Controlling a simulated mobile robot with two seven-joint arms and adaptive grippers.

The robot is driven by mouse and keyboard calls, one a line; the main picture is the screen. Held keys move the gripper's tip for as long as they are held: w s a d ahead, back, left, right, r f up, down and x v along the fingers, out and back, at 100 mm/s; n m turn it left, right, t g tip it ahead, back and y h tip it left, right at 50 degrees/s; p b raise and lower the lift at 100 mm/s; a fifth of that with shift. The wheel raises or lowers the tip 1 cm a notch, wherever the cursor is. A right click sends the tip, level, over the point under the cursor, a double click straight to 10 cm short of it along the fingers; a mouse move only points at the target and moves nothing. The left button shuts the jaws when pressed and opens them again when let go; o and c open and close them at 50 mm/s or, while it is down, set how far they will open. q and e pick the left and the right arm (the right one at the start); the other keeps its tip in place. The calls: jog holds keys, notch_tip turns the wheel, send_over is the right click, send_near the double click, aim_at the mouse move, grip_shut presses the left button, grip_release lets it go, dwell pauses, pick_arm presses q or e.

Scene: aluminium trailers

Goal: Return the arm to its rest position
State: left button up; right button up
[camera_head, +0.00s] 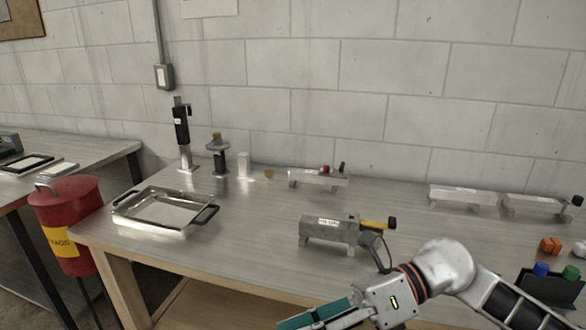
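My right arm comes in from the lower right, and my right gripper (318,315) is at the bottom edge of the head view, in front of the table's front edge. A teal part shows at its finger end. The lower part of the gripper is cut off by the frame, so I cannot tell whether it is open or shut. My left arm and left gripper are not in view.
A grey aluminium trailer (328,229) with a yellow-and-black part stands on the metal table (245,245) just beyond the arm. More trailers (318,178) (462,196) stand behind. A metal tray (150,225) sits left, near a red bin (75,205). The table's front middle is clear.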

jog(key=w+r+m+t+y, duration=0.3)
jog(key=w+m+t+y, duration=0.3)
jog(key=m, duration=0.6)
jog(key=w+d+f+m+t+h, duration=0.35)
jog(key=f+m+t, duration=0.35)
jog(key=m, duration=0.3)
jog(key=w+d+f+m+t+h, duration=0.2)
jog(key=d+f+m+t+h, duration=0.4)
jog(key=m, duration=0.3)
jog(key=s+d+f+m+h, duration=0.2)
jog(key=d+f+m+h, duration=0.15)
jog(key=f, duration=0.45)
jog(key=s+d+f+m+h, duration=0.2)
jog(key=f+m, duration=0.3)
jog(key=f, duration=0.3)
jog(key=s+d+f+m+g+h, duration=0.1)
jog(key=s+d+f+m+g, duration=0.1)
jog(key=s+f, duration=0.4)
jog(key=s+d+f+m+g+h, duration=0.2)
jog(key=s+f, duration=0.4)
jog(key=f, duration=0.2)
jog(key=shift+d+f+m+g, duration=0.15)
jog(key=shift+d+m+g, duration=0.2)
jog(key=shift+d+g, duration=0.05)
